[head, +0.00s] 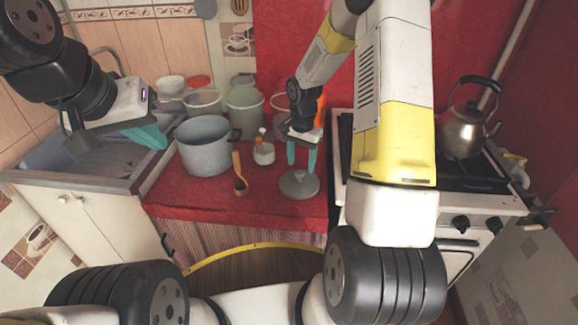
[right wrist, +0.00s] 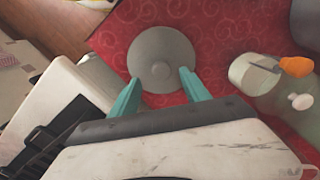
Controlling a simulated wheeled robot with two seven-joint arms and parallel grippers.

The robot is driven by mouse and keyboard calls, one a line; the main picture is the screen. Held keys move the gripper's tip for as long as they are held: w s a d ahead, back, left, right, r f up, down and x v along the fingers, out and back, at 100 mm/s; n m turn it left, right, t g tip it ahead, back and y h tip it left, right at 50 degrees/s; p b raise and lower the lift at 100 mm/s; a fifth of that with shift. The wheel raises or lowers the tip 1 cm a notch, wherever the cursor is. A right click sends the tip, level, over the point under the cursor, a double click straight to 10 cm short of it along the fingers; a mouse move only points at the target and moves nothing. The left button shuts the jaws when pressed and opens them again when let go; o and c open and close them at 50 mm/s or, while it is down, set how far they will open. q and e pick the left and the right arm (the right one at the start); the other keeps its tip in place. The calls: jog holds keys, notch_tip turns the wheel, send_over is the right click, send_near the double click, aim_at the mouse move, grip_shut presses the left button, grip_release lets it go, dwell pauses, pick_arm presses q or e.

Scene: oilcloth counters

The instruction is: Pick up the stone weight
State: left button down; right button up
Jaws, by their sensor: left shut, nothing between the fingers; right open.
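The stone weight looks like a round grey disc with a small knob in its middle (head: 299,187). It lies flat on the red oilcloth counter near the front edge, and it also shows in the right wrist view (right wrist: 155,48). My right gripper (head: 302,155) is open and points down just above it. In the right wrist view the teal fingers (right wrist: 160,77) are spread at the near side of the disc, with the knob between and beyond their tips. Whether they touch it I cannot tell. My left gripper (head: 152,137) is shut and empty over the sink at the left.
A grey pot (head: 204,150), a wooden spoon (head: 238,170) and a small jar with an orange top (head: 264,154) stand left of the weight. The stove (head: 345,172) is close on the right, with a kettle (head: 463,132). Jars stand behind.

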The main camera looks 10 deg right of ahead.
aim_at(299, 172)
notch_tip(299, 172, down, 6)
jog(key=shift+w+a+r, duration=0.1)
jog(key=shift+a+r, duration=0.05)
jog(key=shift+r, duration=0.05)
grip_shut()
jog(key=shift+r, duration=0.1)
dwell(1.3)
